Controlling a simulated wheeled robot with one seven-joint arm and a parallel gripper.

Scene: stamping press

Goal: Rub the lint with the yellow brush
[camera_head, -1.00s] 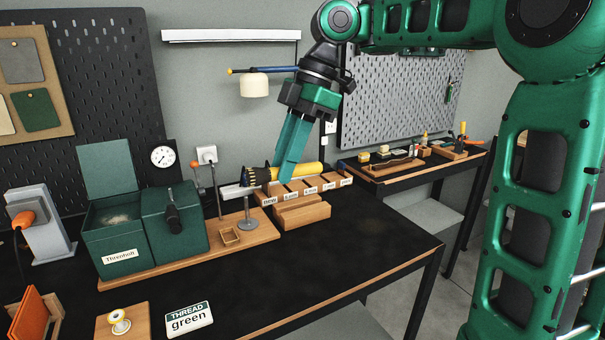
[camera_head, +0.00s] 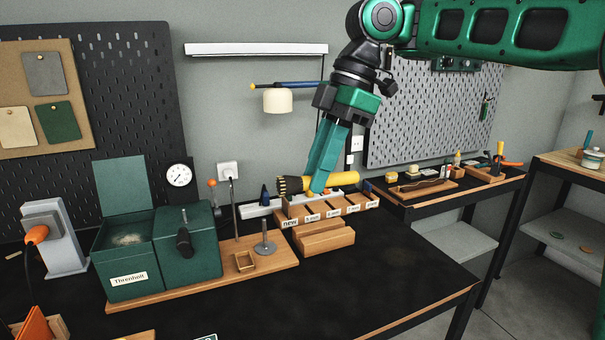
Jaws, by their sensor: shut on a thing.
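The yellow brush (camera_head: 345,179) has a thick yellow handle and a dark, striped bristle head at its left end. My gripper (camera_head: 318,189) points down and is shut on the brush, which lies sideways just above or at the wooden compartment row; I cannot tell if it touches. A pale fuzzy patch (camera_head: 127,239), possibly the lint, shows inside the open green box (camera_head: 128,278) at the left. The brush is well to the right of it and apart from it.
The labelled wooden row (camera_head: 333,212) has a wooden block (camera_head: 326,240) in front. A metal post on a disc (camera_head: 265,245) and a lever (camera_head: 235,205) stand left of it. A cream lamp (camera_head: 277,101) hangs behind. The black table (camera_head: 390,260) is clear at right front.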

